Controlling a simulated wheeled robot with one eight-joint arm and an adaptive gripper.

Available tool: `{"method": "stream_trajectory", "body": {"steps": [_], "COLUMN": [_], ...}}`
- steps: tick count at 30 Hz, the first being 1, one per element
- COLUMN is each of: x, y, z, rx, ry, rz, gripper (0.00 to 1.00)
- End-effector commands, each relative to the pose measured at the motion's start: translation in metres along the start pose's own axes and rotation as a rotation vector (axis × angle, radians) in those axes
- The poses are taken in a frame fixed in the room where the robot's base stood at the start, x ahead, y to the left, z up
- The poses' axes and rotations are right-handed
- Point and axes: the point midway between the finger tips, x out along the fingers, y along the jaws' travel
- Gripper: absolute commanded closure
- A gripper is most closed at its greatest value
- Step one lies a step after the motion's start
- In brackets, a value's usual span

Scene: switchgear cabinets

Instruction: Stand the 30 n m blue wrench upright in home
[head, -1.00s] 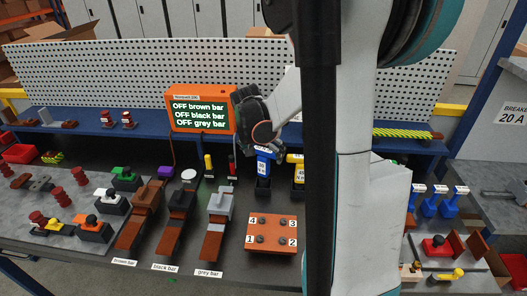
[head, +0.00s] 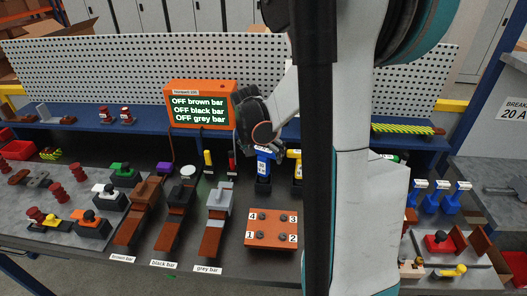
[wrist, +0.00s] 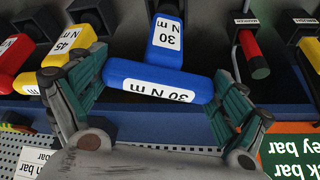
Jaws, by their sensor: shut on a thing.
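The blue 30 N m wrench (head: 263,166) stands upright at a black holder (head: 263,187) on the bench in the head view. Its crossbar handle (wrist: 160,82) and labelled body (wrist: 166,35) show in the wrist view. My gripper (head: 258,141) is above it, and the fingers (wrist: 152,92) are shut on the two ends of the crossbar. The wrench's lower end is at the holder, but I cannot tell how deep it sits. A yellow 45 N m wrench (head: 296,167) stands close to the right in the head view; it also shows in the wrist view (wrist: 72,48).
A red-handled tool (head: 232,163) and a yellow one (head: 208,162) stand to the left. The orange screen (head: 201,106) is behind, close to my gripper. An orange numbered block (head: 271,230) lies in front. My arm hides part of the bench on the right.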

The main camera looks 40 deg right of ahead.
Motion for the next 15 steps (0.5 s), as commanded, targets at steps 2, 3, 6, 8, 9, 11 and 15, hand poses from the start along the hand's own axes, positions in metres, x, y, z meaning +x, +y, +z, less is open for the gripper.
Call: {"method": "stream_trajectory", "body": {"steps": [2, 3, 6, 8, 9, 11, 15], "x": [-0.0003, -0.0003, -0.0004, -0.0004, -0.0004, -0.0004, -0.0004], "y": [0.0000, 0.0000, 0.0000, 0.0000, 0.0000, 0.0000, 0.0000], "z": [-0.0003, -0.0003, -0.0003, -0.0003, -0.0003, -0.0002, -0.0002], "rx": [0.000, 0.000, 0.000, 0.000, 0.000, 0.000, 0.000], "ry": [0.000, 0.000, 0.000, 0.000, 0.000, 0.000, 0.000], "rz": [0.000, 0.000, 0.000, 0.000, 0.000, 0.000, 0.000], "gripper": [0.52, 0.52, 0.52, 0.52, 0.52, 0.52, 0.00]}}
